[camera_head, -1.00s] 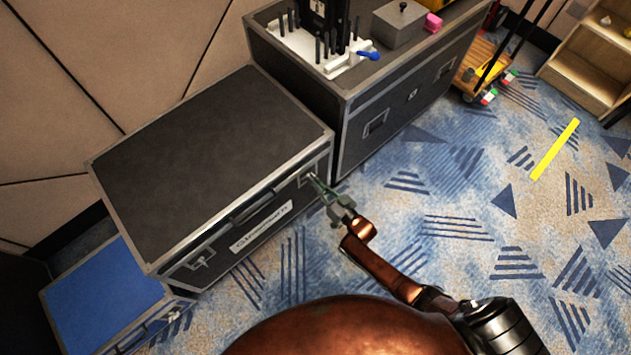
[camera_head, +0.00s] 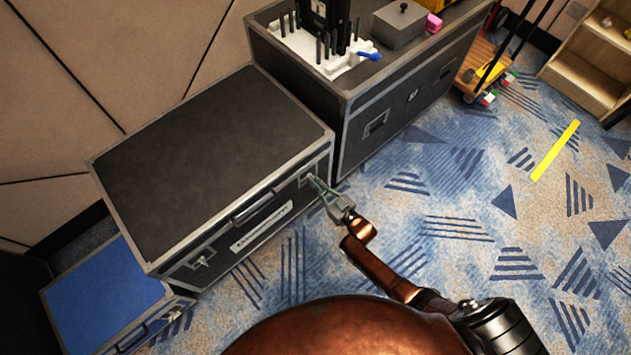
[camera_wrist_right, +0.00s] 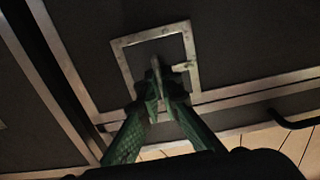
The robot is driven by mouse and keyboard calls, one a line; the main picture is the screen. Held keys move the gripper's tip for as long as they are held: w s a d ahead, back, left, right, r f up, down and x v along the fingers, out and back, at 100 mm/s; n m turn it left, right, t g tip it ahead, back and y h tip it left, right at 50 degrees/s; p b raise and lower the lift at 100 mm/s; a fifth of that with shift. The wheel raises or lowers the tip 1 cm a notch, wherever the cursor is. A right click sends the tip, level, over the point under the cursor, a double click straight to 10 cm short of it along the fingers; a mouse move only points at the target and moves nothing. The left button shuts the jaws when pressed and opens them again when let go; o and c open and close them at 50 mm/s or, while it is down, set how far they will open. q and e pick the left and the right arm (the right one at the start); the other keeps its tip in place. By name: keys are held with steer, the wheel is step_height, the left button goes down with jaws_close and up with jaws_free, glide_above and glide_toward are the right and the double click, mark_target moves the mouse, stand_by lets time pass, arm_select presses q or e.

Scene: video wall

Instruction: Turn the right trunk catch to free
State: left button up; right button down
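The dark trunk (camera_head: 210,165) with metal edges stands left of centre in the head view. Its right catch (camera_head: 307,171) is on the front face near the right end. In the right wrist view the catch plate (camera_wrist_right: 122,62) is a square metal frame with a small turning piece (camera_wrist_right: 157,68) in it. My right gripper (camera_head: 314,182) reaches the catch. Its green fingers (camera_wrist_right: 160,88) are closed in around the turning piece, which partly hides between the tips. The left catch (camera_head: 202,261) shows at the other end of the front. My left gripper is not in view.
A larger case (camera_head: 390,105) stands close behind the trunk's right end, with a white tray and a grey box (camera_head: 400,25) on top. A blue case (camera_head: 100,295) sits at lower left.

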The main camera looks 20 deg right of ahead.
steer(key=c, duration=2.2)
jaws_free()
steer(key=shift+w+a, duration=0.2)
steer(key=shift+a, duration=0.05)
steer(key=shift+o, duration=0.2)
steer(key=shift+d, duration=0.15)
steer(key=v, duration=1.2)
steer(key=shift+s, duration=0.1)
